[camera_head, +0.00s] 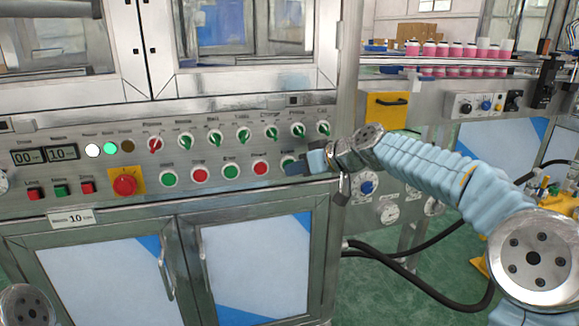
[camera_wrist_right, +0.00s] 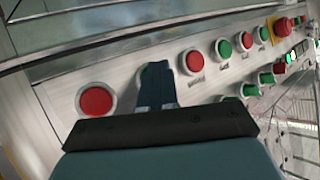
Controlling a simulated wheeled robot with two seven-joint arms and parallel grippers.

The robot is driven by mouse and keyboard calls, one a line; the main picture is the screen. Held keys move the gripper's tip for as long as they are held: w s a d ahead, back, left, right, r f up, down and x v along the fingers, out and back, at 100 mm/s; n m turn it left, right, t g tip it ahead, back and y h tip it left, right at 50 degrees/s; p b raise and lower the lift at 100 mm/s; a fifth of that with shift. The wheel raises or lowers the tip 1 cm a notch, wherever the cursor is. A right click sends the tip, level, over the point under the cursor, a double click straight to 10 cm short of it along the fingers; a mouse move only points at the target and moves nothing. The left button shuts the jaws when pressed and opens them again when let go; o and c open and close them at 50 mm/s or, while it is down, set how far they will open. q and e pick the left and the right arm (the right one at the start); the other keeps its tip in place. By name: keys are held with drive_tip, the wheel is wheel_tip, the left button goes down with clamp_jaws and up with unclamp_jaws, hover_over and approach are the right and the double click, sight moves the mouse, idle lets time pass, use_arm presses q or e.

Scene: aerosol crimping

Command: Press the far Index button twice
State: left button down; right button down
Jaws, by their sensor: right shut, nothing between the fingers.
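A row of round green and red push buttons runs along the steel control panel (camera_head: 120,200). My right gripper (camera_head: 290,168) is shut and empty, with its dark fingertips at the right end of this row. My left gripper is not in view.
A row of green-handled selector switches (camera_head: 243,134) sits just above the buttons. A red emergency stop (camera_head: 125,185) on a yellow plate is farther left. Cabinet doors (camera_head: 250,265) with handles are below. A black hose (camera_head: 420,285) crosses the floor at right.

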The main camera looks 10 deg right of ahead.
drive_tip(key=shift+s+b, duration=0.8)
drive_tip(key=s+b, duration=0.4)
drive_tip(key=s, duration=0.1)
drive_tip(key=shift+d, duration=0.1)
